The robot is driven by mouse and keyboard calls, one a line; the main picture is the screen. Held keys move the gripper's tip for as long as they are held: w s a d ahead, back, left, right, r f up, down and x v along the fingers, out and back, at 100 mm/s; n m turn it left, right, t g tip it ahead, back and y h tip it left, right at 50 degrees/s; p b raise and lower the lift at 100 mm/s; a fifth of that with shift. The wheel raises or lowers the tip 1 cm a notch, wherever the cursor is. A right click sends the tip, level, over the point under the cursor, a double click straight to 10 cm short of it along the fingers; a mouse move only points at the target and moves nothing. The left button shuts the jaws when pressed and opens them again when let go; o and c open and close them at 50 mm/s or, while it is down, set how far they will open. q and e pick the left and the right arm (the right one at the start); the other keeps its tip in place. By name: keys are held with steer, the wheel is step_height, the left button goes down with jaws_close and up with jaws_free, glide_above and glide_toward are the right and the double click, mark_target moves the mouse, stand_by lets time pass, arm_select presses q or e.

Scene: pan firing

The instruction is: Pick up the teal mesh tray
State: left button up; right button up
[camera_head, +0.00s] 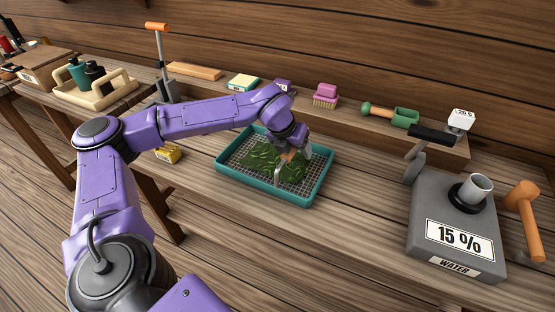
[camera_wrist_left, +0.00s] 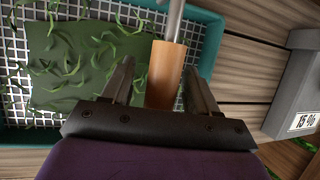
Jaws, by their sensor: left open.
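The teal mesh tray (camera_head: 230,175) lies on the wooden bench in the middle of the head view, with green leaves (camera_head: 258,158) spread on its mesh. In the left wrist view its teal rim (camera_wrist_left: 210,45) runs along the right and top. My left gripper (camera_head: 285,168) is over the right part of the tray, with its jaws open. An orange-brown wooden handle (camera_wrist_left: 163,75) with a metal shaft shows between the two fingers in the left wrist view. I cannot tell whether the fingers touch it. My right gripper is out of view.
A grey box (camera_head: 450,215) marked "15 %" and "WATER" stands right of the tray, with an orange mallet (camera_head: 523,205) beside it. A raised back shelf holds a pink brush (camera_head: 326,92) and a green-handled tool (camera_head: 390,113). A yellow block (camera_head: 168,153) lies left of the tray. Bench between tray and box is clear.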

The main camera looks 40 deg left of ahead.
arm_select(q)
jaws_close()
